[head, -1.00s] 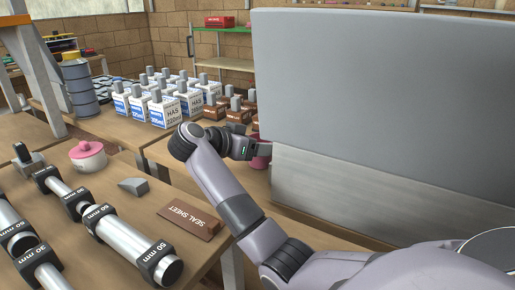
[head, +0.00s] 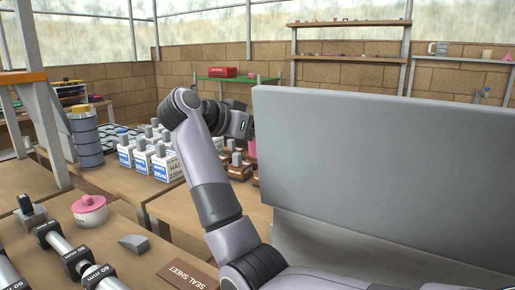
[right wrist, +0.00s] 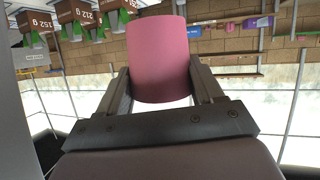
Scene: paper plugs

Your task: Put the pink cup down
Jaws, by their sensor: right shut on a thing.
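The pink cup (right wrist: 160,55) is between the two fingers of my right gripper (right wrist: 160,85), which is shut on it. In the head view only a sliver of the pink cup (head: 252,148) shows below my right gripper (head: 248,128), beside the left edge of a big grey panel. The panel hides most of the cup and the fingertips. The cup appears raised above the bench with the brown blocks. My left gripper is in neither view.
The grey panel (head: 390,165) fills the right. White labelled boxes (head: 165,163) and brown blocks (head: 241,168) crowd the bench behind my arm.

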